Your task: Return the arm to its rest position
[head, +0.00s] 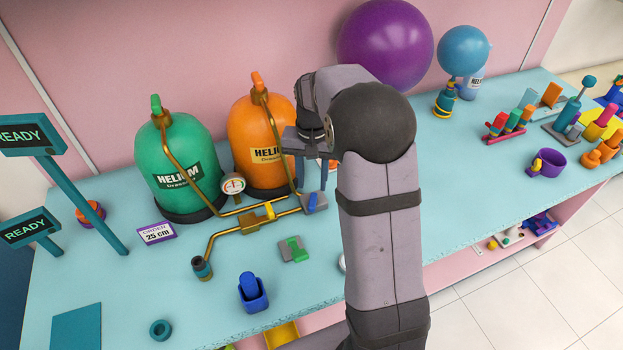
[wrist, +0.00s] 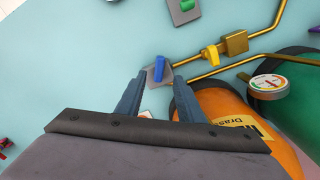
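My arm reaches up over the middle of the table and bends at the dark elbow in the head view. My gripper (head: 311,168) points down in front of the orange helium tank (head: 262,130). In the wrist view, my gripper (wrist: 157,85) has its two fingers apart with nothing held between them. A grey block with a blue lever (head: 314,202) lies beyond the fingertips; it also shows in the wrist view (wrist: 159,69). My arm hides part of the table behind it.
A green helium tank (head: 178,165), a gauge (head: 232,184) and brass pipes (head: 245,221) stand left of my gripper. A purple balloon (head: 386,42) and a blue balloon (head: 463,50) are behind my arm.

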